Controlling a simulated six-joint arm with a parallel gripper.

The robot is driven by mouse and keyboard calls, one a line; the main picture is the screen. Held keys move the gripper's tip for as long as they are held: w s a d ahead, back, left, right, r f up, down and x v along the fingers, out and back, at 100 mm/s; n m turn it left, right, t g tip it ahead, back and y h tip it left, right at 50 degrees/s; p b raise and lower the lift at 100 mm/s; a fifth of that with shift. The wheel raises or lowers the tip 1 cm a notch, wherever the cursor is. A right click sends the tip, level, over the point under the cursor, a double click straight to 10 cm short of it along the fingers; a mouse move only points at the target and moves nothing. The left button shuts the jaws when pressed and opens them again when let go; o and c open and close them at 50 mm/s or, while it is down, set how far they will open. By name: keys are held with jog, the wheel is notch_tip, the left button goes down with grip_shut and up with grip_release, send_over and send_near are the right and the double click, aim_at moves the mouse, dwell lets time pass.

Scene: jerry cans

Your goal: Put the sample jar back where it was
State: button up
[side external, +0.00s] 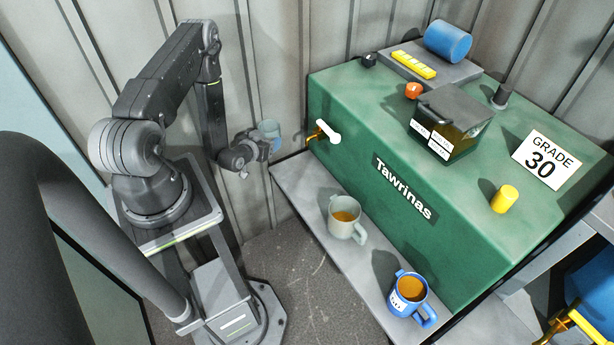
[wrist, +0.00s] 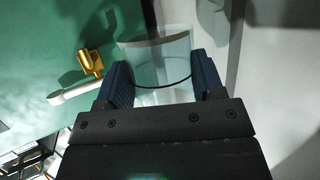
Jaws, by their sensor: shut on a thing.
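The sample jar (side external: 270,131) is a clear, bluish glass vessel. In the side external view it is held in the air left of the green tank's tap, above the far left end of the grey shelf. My gripper (side external: 262,143) is shut on it. In the wrist view the jar (wrist: 158,58) stands between the two dark blue finger pads of my gripper (wrist: 160,78). It looks empty.
The green tank (side external: 360,150) has a brass tap with a white handle (side external: 328,131), close to the jar. A grey-green mug (side external: 345,220) and a blue mug (side external: 408,296), both with amber liquid, stand on the shelf (side external: 300,190). The shelf's far left end looks clear.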

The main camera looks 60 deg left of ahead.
jog(key=f, duration=0.3)
jog(key=shift+w+d+f, duration=0.15)
jog(key=shift+d+f, duration=0.05)
send_over(304, 180)
notch_tip(304, 180, down, 7)
jog(key=shift+r, duration=0.15)
jog(key=shift+w+f, duration=0.1)
jog(key=shift+f, duration=1.95)
jog(key=shift+f, duration=0.1)
jog(key=o, duration=1)
jog(key=shift+r, duration=0.2)
jog(key=v, duration=1.2)
